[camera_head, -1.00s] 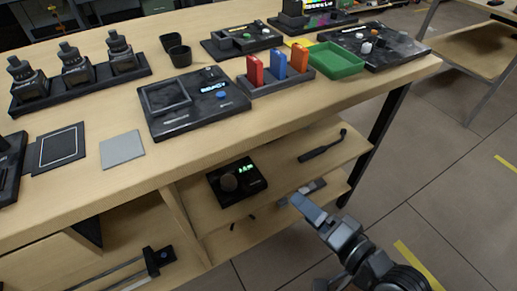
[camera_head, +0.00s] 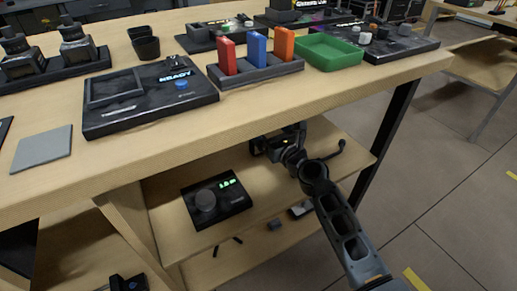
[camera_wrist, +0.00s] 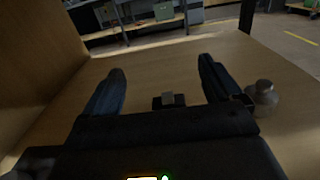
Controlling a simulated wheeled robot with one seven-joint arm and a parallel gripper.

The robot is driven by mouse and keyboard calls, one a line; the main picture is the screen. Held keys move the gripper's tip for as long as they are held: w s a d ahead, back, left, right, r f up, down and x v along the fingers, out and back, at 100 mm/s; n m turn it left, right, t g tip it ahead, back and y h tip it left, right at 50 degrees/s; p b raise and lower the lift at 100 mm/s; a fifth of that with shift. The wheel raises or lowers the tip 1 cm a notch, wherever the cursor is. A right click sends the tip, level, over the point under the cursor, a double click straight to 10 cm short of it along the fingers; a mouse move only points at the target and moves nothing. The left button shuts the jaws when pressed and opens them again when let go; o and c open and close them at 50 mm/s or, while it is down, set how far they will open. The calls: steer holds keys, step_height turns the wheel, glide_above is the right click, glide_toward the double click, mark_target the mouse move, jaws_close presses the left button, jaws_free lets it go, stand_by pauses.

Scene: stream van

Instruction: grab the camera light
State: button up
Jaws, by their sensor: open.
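I cannot tell for sure which thing is the camera light. In the head view my gripper (camera_head: 278,144) is just under the tabletop's front edge, over the upper shelf. A dark rod-like thing (camera_head: 338,148) shows partly behind my arm, right of the gripper.
A grey rounded knob-like thing (camera_wrist: 264,97) is close beside the right finger. A black box with a knob and green display (camera_head: 217,200) sits on the shelf, left of my arm. The tabletop (camera_head: 180,142) overhangs the shelf; a table leg (camera_head: 388,140) stands at right.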

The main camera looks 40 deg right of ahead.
steer(key=f+b, duration=0.1)
steer(key=f, duration=0.1)
steer(key=f+b, duration=0.4)
steer(key=f, duration=0.1)
steer(key=shift+w, duration=0.4)
steer(key=shift+b+x, duration=0.85)
steer(key=shift+x, duration=2.5)
steer(key=c, duration=1.1)
steer(key=shift+c, duration=0.2)
